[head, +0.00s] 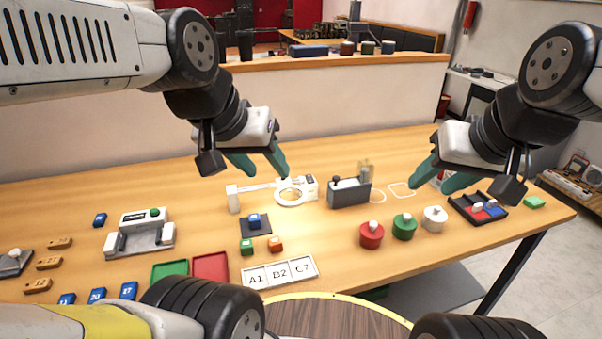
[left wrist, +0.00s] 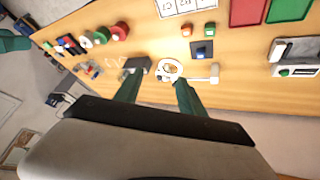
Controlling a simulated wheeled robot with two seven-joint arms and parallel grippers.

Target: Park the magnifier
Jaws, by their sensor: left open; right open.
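The magnifier (head: 291,191) is a white ring lens on a white arm that runs left to a white post (head: 233,199) on the wooden table. In the left wrist view its ring (left wrist: 170,69) shows just beyond my fingertips, with the post at the right. My left gripper (head: 262,166) is open and empty, above and behind the magnifier arm. It also shows in the left wrist view (left wrist: 157,85), with teal fingers apart. My right gripper (head: 436,180) is open and empty above the right part of the table. No marked parking spot is clearly identifiable.
A dark grey box (head: 349,192) stands right of the ring. A dark pad (head: 255,222) with a blue block lies in front. Red, green and white round pieces (head: 404,227) stand at right, beside a divided black tray (head: 477,208). White outlines (head: 400,190) mark bare table.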

